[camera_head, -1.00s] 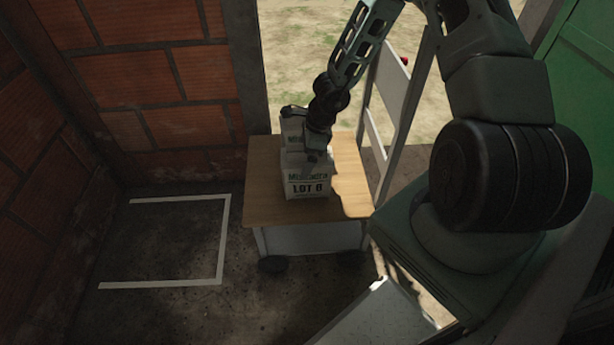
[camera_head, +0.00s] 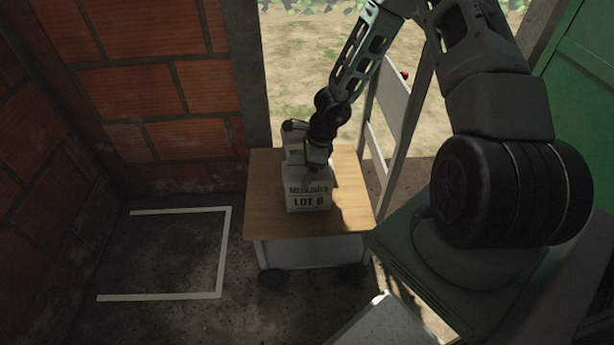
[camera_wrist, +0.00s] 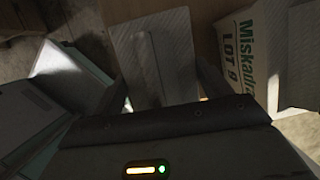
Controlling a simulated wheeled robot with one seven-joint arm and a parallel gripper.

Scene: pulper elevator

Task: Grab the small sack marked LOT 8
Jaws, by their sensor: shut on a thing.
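The small sack marked LOT 8 (camera_head: 307,199) is pale with dark lettering and stands upright on the wooden top of a low cart (camera_head: 262,220) in the head view. My gripper (camera_head: 318,166) reaches down from above and is shut on it. In the wrist view a plain pale face of this sack (camera_wrist: 155,50) lies between my fingers. I cannot tell whether its base still touches the cart. A similar sack (camera_head: 294,150) stands just behind it, its lower label hidden in the head view. In the wrist view that sack (camera_wrist: 243,60) appears to read LOT 9.
A brick wall (camera_head: 150,110) stands at the left. White lines (camera_head: 222,255) mark a rectangle on the bare floor left of the cart. A pale slatted frame (camera_head: 398,110) rises right of the cart, and a green panel (camera_head: 585,110) is at the far right.

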